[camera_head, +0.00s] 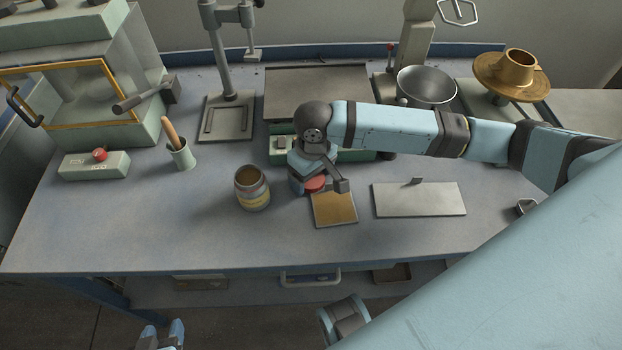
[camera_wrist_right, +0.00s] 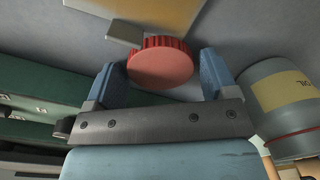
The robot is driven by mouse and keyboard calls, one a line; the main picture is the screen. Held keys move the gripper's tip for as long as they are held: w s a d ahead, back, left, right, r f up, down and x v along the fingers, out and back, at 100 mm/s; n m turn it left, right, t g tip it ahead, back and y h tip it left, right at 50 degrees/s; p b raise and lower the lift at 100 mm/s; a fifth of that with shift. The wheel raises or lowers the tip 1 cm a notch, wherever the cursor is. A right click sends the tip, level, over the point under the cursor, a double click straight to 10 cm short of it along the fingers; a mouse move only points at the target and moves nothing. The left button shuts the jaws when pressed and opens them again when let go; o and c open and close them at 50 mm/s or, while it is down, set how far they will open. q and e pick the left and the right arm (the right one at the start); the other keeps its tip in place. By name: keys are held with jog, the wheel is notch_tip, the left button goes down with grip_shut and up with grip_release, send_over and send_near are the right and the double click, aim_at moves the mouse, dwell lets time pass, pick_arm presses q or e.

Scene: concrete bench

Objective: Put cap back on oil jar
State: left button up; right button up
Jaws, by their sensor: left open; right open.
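The open oil jar (camera_head: 251,188) stands upright on the bench, with a yellow label and no cap on its mouth. In the right wrist view, the jar (camera_wrist_right: 278,107) is to the right of the fingers. The red ribbed cap (camera_head: 317,184) is by the upper left edge of a tan board. My right gripper (camera_head: 313,186) is low over the cap, partly hiding it. In the wrist view the cap (camera_wrist_right: 160,64) lies between the two open fingers, with gaps at both sides. My left gripper (camera_head: 163,336) is open and empty, below the bench's front edge.
The tan board (camera_head: 335,209) and a grey plate (camera_head: 418,199) lie right of the jar. A green cup with a wooden handle (camera_head: 182,154) and a red-button box (camera_head: 94,165) stand left. The front left bench top is clear.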

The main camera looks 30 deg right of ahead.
pick_arm(q)
jog(key=shift+a+r, duration=0.1)
jog(key=shift+r, duration=0.05)
pick_arm(e)
jog(key=shift+c, duration=0.4)
jog(key=c, duration=0.7)
pick_arm(q)
jog(key=shift+d, duration=0.2)
pick_arm(e)
jog(key=shift+o, duration=0.2)
pick_arm(q)
jog(key=shift+s+a+r+p, duration=0.15)
jog(key=shift+r+p, duration=0.25)
jog(key=shift+p, duration=0.5)
jog(key=shift+a+r+p, duration=0.15)
jog(key=shift+r+p, duration=0.2)
jog(key=shift+p, duration=0.55)
pick_arm(e)
notch_tip(320, 180, up, 20)
